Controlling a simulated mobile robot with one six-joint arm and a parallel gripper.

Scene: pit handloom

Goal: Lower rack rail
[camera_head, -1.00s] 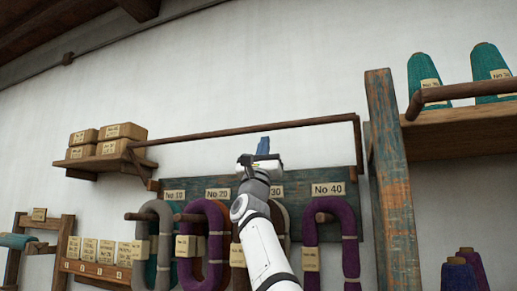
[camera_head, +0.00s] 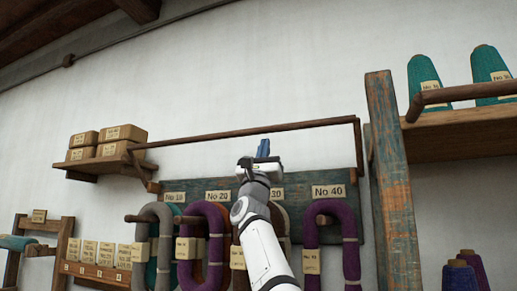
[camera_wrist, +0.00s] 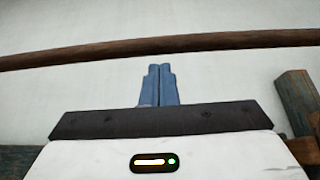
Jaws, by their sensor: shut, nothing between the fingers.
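The rack rail (camera_head: 215,135) is a thin brown wooden bar. It runs across the white wall above the board of numbered hanks, and its right end bends down to the board. It also crosses the wrist view (camera_wrist: 230,41) from side to side. My gripper (camera_head: 263,145) has blue fingers, which point up and appear just below the middle of the rail. In the wrist view the fingers (camera_wrist: 160,68) are together and empty, with a small strip of wall visible between their tips and the rail. How far they are from the rail in depth, I cannot tell.
The blue-green board (camera_head: 350,213) carries purple, grey and brown hanks on pegs below the rail. A small shelf (camera_head: 92,167) with boxes stands by the rail's left end. A worn post (camera_head: 391,180) and a shelf with teal cones (camera_head: 424,80) stand at right.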

